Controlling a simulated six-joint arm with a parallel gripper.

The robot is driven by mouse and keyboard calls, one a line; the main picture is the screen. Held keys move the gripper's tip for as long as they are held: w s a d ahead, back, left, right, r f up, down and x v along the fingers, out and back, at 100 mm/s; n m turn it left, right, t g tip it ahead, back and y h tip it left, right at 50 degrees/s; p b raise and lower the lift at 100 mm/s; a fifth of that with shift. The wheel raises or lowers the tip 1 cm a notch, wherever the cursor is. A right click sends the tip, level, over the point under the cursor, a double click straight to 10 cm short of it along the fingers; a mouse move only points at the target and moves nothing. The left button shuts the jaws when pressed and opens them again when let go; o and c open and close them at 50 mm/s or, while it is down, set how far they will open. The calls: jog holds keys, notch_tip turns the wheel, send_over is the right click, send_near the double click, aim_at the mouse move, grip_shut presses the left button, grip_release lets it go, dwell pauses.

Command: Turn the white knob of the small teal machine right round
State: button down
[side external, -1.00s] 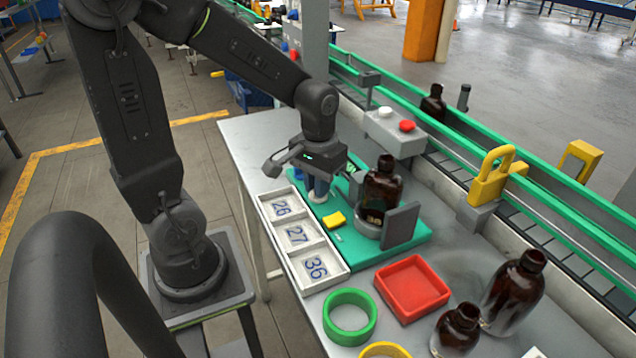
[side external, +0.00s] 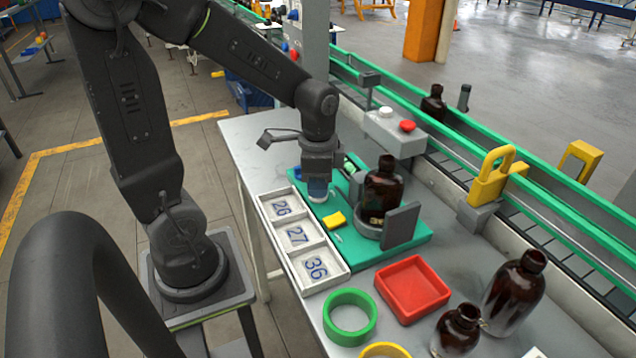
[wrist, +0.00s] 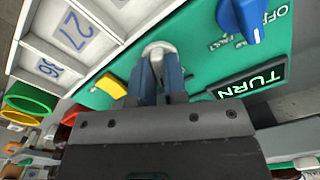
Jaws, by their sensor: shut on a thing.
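The small teal machine (side external: 412,241) sits on the grey table, with a brown bottle (side external: 382,187) upright in its round grey holder. Its white knob (side external: 317,198) is at the machine's left end, and its rounded top shows in the wrist view (wrist: 158,47). My gripper (side external: 318,187) points down over it. The blue fingers (wrist: 160,78) are shut on the knob from both sides and hide part of it. A lit "TURN" sign (wrist: 250,82) and a blue switch (wrist: 241,18) marked OFF are beside the knob.
A yellow block (side external: 334,219) is on the teal plate near the knob. A white tray (side external: 317,280) numbered 26, 27, 36 lies along the left. A grey upright plate (side external: 401,226) stands before the bottle. A red tray (side external: 411,288) and green ring (side external: 350,317) lie in front.

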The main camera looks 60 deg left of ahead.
jog(key=m, duration=0.3)
jog(key=shift+m, duration=2.1)
jog(key=c, duration=1.2)
grip_release()
jog(key=shift+o, duration=0.2)
notch_tip(320, 180, up, 14)
